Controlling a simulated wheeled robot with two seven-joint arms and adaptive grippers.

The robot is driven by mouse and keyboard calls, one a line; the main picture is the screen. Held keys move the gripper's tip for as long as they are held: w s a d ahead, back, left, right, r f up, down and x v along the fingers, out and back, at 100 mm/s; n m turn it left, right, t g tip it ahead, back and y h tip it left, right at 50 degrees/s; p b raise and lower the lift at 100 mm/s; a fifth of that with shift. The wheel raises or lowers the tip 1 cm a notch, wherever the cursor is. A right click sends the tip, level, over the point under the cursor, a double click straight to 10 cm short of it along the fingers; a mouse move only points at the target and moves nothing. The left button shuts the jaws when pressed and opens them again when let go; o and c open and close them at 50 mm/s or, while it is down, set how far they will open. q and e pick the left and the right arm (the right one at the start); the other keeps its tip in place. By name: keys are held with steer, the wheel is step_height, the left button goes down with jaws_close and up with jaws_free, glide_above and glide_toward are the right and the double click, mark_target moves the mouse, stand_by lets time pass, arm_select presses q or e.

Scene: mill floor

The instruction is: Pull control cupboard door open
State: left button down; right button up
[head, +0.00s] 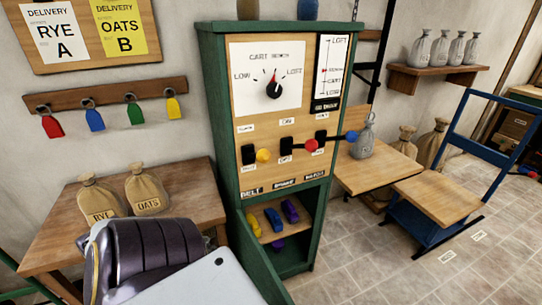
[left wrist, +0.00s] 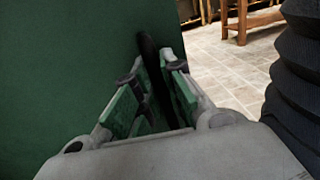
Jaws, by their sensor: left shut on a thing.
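The green control cupboard (head: 222,120) stands upright in the middle of the head view, with a dial panel above and an open lower compartment. Its green door (head: 262,278) stands swung out from the left side, partly hidden by my left arm. In the left wrist view the door (left wrist: 70,60) fills the left side. My left gripper (left wrist: 155,85) is shut on a dark upright handle (left wrist: 148,50) at the door's edge. In the head view my left forearm and wrist hide the fingers and handle. My right gripper is out of view.
Yellow, blue and purple items (head: 273,220) lie on the compartment's shelf. A wooden table (head: 190,190) with two sacks stands close on the left. A bench (head: 365,175) and a blue-framed cart (head: 440,195) stand on the right. Tiled floor (head: 385,265) is clear at front right.

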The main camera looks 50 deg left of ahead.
arm_select(q)
steer(key=c, duration=1.5)
jaws_free()
steer(key=shift+s, duration=0.15)
steer(key=v, duration=1.1)
steer(key=shift+s+a, duration=0.15)
steer(key=shift+s, duration=0.2)
